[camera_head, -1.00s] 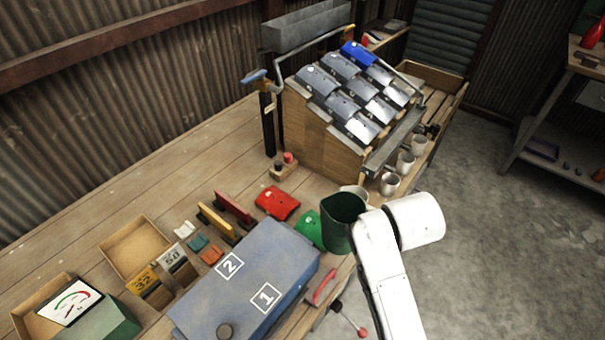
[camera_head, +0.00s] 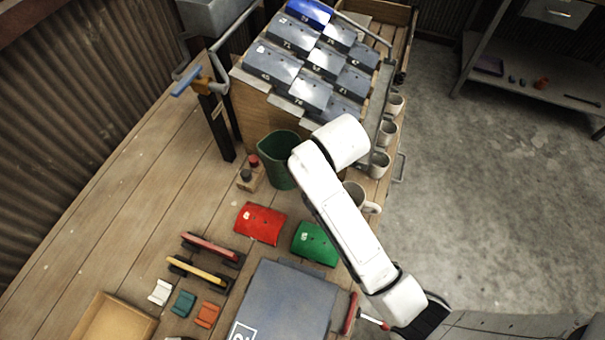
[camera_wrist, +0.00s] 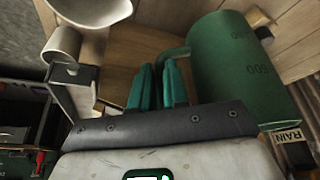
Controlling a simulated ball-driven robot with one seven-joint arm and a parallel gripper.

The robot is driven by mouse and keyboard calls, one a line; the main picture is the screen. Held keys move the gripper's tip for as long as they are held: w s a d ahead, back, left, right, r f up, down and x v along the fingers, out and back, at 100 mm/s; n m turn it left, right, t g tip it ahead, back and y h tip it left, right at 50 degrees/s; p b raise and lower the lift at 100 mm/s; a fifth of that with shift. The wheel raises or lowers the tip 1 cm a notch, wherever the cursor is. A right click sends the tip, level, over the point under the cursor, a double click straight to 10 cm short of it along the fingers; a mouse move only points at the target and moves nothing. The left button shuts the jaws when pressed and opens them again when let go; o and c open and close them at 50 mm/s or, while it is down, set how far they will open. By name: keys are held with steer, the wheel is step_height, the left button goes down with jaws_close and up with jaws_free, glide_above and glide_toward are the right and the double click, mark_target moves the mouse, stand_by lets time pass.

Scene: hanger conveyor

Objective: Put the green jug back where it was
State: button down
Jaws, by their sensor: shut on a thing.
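The green jug (camera_head: 276,162) is upright in the head view, between the small block with red and black knobs and my white arm, close to the wooden end of the plate rack. In the wrist view the jug (camera_wrist: 238,70) fills the upper right, with upside-down markings on its side. My gripper (camera_wrist: 158,80) shows there with its teal fingers closed at the jug's handle (camera_wrist: 175,53). In the head view the gripper is hidden behind my arm. I cannot tell whether the jug's base touches the bench.
The knob block (camera_head: 250,175) is right beside the jug. The plate rack (camera_head: 262,110) stands behind it. A white mug (camera_head: 357,197) is to the right, with several more along the rack's edge. Red (camera_head: 260,223) and green (camera_head: 315,243) curved plates lie in front.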

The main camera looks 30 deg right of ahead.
steer(key=shift+f, duration=3.65)
steer(key=c, duration=1.1)
jaws_free()
steer(key=v, duration=1.2)
steer(key=s+f+n+g, duration=0.1)
steer(key=s+f, duration=0.1)
steer(key=s, duration=0.4)
steer(key=s+d+f+n+g+y, duration=0.1)
steer(key=s+f, duration=0.2)
steer(key=s, duration=0.4)
steer(key=s+f+n+g, duration=0.1)
steer(key=s+f, duration=0.1)
steer(key=s, duration=0.4)
steer(key=shift+s+d+f+y, duration=0.2)
steer(key=shift+d+f+y, duration=0.1)
steer(key=shift+d+f, duration=0.1)
